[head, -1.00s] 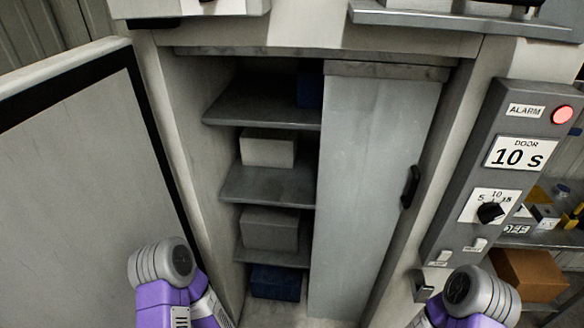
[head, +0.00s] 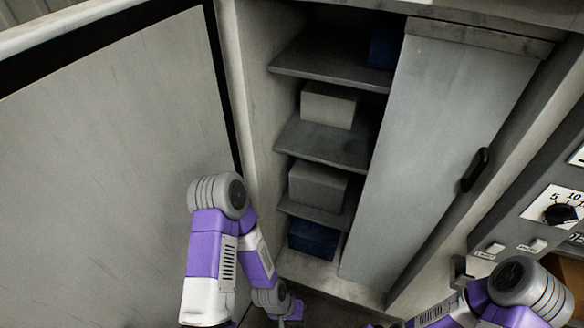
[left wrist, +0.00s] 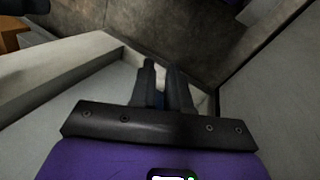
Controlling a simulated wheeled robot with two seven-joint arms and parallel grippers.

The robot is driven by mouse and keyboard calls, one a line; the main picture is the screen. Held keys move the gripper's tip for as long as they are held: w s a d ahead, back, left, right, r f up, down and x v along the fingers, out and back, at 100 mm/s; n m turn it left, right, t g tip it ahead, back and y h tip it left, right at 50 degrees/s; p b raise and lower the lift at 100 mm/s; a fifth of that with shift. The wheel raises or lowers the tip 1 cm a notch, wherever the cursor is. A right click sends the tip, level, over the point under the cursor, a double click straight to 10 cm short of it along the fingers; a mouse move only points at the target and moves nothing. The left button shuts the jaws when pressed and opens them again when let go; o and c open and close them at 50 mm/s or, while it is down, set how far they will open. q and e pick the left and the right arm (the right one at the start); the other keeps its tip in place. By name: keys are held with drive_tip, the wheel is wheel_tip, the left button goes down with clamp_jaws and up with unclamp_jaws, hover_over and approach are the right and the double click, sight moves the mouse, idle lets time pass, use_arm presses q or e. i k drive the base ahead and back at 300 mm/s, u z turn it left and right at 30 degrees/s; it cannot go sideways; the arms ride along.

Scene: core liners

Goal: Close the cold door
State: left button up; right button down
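A large pale hinged door (head: 110,130) with a black seal along its edge stands open on the left in the head view. I take it for the cold door. The cabinet's opening shows shelves (head: 325,145) to its right. My left gripper (head: 292,312) is low in front of the cabinet, near its bottom edge, partly cut off by the frame. In the left wrist view its two dark fingers (left wrist: 163,75) are close together with nothing clear between them; how far apart they are is uncertain. My right arm shows at lower right, but its gripper does not.
A grey panel (head: 430,140) with a black handle (head: 475,170) covers the opening's right part. Boxes (head: 328,105) sit on the shelves. A control panel (head: 545,215) with a dial stands at right. Bare dark floor (left wrist: 190,35) shows in the left wrist view.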

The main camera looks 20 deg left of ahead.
sight(111, 111)
drive_tip(key=z, duration=0.5)
drive_tip(key=k, duration=2.5)
drive_tip(key=u, duration=1.15)
drive_tip(key=i, duration=0.95)
